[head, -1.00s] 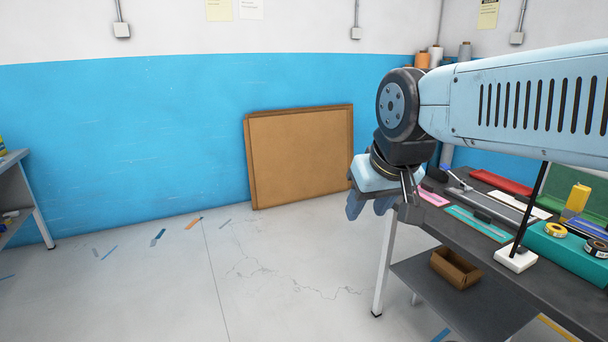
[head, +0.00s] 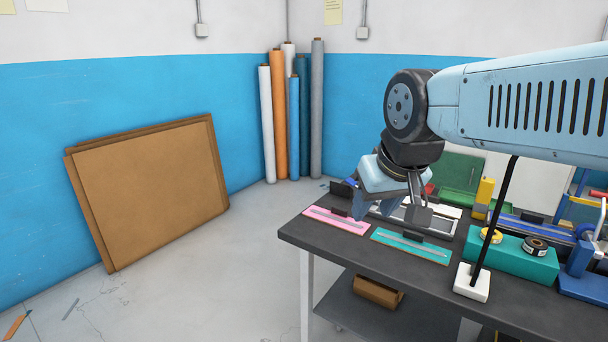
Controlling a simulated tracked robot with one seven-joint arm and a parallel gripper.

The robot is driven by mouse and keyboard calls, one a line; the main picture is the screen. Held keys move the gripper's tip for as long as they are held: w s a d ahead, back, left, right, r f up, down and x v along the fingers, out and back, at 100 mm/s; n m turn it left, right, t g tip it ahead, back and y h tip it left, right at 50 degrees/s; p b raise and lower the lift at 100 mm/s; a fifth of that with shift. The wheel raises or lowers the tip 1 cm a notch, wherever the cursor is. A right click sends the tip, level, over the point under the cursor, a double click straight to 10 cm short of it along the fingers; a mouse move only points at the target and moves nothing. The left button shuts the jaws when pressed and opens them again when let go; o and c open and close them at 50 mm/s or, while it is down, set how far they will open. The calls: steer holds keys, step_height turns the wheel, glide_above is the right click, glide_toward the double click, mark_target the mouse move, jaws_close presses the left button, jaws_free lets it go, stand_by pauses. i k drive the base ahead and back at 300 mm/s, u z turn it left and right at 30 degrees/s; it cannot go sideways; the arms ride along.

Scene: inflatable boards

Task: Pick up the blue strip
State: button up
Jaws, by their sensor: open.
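My gripper (head: 375,207) hangs from the arm above the left part of the dark workbench (head: 345,262), pointing down. It is open, and nothing shows between its fingers. A pink board (head: 322,226) lies near the bench's left corner with a thin blue-grey strip (head: 336,218) on it. A teal board (head: 395,249) lies to its right with a pale bluish strip (head: 412,245) and a dark block on it. I cannot tell which strip is the blue strip. My gripper covers part of the area behind these boards.
A teal box (head: 510,257) with tape rolls and a white-based lamp stand (head: 472,285) are right on the bench. A brown box (head: 379,291) sits on the lower shelf. Fabric rolls (head: 278,115) stand in the corner. Brown panels (head: 150,195) lean left.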

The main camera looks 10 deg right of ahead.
mark_target(527, 222)
steer(key=z, duration=0.45)
steer(key=i, duration=0.85)
steer(key=z, duration=0.6)
steer(key=k, duration=0.85)
steer(key=z, duration=0.15)
steer(key=i, duration=0.95)
steer(key=u, duration=0.05)
